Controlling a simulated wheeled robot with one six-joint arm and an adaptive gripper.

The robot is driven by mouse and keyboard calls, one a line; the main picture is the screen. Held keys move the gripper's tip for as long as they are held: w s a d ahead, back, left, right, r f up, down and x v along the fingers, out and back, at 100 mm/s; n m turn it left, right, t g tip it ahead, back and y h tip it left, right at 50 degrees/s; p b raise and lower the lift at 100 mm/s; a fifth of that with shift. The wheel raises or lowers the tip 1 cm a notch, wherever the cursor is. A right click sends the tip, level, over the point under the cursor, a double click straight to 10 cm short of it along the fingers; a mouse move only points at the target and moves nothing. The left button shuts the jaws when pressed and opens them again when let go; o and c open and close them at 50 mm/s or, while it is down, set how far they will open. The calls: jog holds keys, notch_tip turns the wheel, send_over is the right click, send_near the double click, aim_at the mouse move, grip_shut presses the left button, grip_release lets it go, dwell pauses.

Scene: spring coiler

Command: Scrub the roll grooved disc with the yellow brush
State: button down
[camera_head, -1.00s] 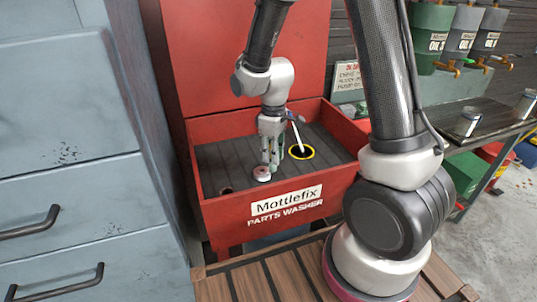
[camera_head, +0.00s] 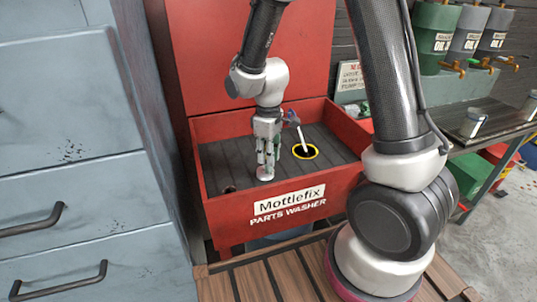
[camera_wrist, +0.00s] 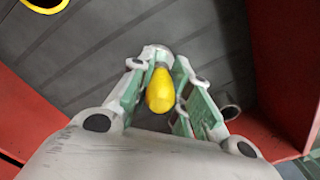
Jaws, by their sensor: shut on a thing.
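My gripper (camera_head: 266,165) is low inside the red parts washer, fingers pointing down. In the wrist view its green-padded fingers (camera_wrist: 158,70) are closed around the yellow brush (camera_wrist: 161,90), whose rounded yellow end faces the camera.
The red parts washer (camera_head: 340,180) has raised walls around a dark ribbed floor. A yellow-ringed hole (camera_head: 312,152) with a pale spout (camera_head: 300,132) above it is right of my gripper. A small dark cylinder (camera_wrist: 230,106) lies near the wall. A grey cabinet (camera_head: 70,150) stands left.

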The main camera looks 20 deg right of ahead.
jog(key=shift+d, duration=1.3)
jog(key=shift+a, duration=1.6)
jog(key=shift+d, duration=1.6)
jog(key=shift+a, duration=1.6)
jog(key=shift+r, duration=3.45)
